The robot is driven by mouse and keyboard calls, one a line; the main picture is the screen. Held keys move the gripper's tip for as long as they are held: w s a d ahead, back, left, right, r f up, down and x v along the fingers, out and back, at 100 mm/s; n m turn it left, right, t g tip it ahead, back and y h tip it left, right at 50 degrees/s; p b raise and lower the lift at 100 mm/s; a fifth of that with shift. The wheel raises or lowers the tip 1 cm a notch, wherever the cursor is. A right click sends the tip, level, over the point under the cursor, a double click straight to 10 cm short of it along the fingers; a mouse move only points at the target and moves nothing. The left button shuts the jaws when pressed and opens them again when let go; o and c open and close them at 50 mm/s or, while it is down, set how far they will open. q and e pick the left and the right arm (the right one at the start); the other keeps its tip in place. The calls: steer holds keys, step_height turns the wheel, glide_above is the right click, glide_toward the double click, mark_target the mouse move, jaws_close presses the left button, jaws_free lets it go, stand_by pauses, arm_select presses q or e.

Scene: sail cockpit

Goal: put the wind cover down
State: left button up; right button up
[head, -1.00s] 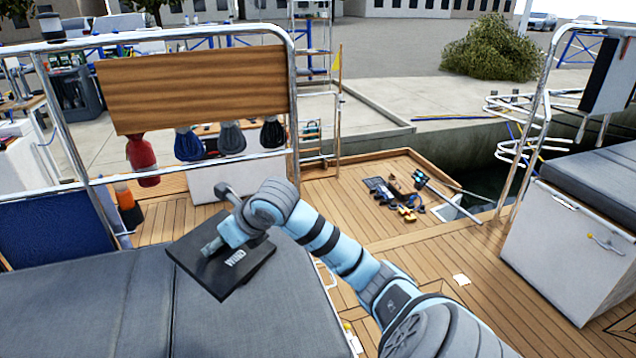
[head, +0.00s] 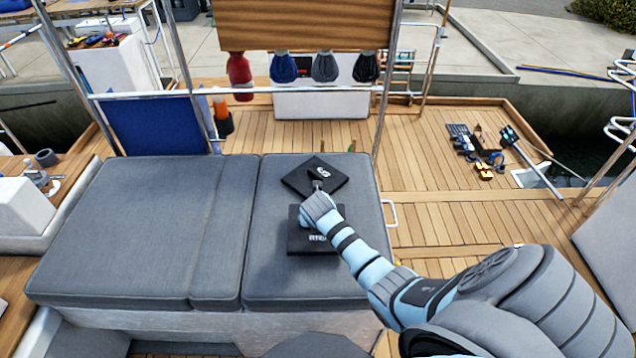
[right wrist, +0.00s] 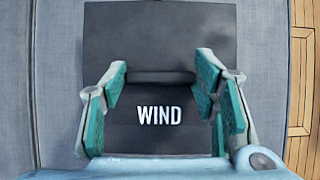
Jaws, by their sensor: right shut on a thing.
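The wind cover is a black square plate with white WIND lettering (right wrist: 160,40). In the head view the wind cover (head: 313,244) is over the right-hand grey cushion, near its middle, looking level and close to it. I cannot tell whether it touches the cushion. My right gripper (right wrist: 160,82) is shut on the raised handle bar of the cover; in the head view the gripper (head: 308,218) partly hides the plate. My left gripper is not in view.
A second black square cover (head: 310,172) lies turned on the same cushion (head: 265,275), just behind the wind cover. The left grey cushion (head: 130,230) is bare. A metal rail with a wooden board (head: 300,25) stands behind. Wooden deck lies to the right.

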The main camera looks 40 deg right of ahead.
step_height(320, 180, down, 3)
steer(key=shift+s+f+b, duration=0.1)
steer(key=shift+f+b, duration=0.1)
steer(key=shift+b, duration=0.4)
steer(key=shift+f, duration=0.15)
steer(key=o, duration=1.3)
steer(key=shift+s+a+r+p, duration=0.1)
steer(key=shift+r+p, duration=0.3)
steer(key=shift+r, duration=0.15)
steer(key=p+v, duration=0.4)
steer(key=v, duration=0.7)
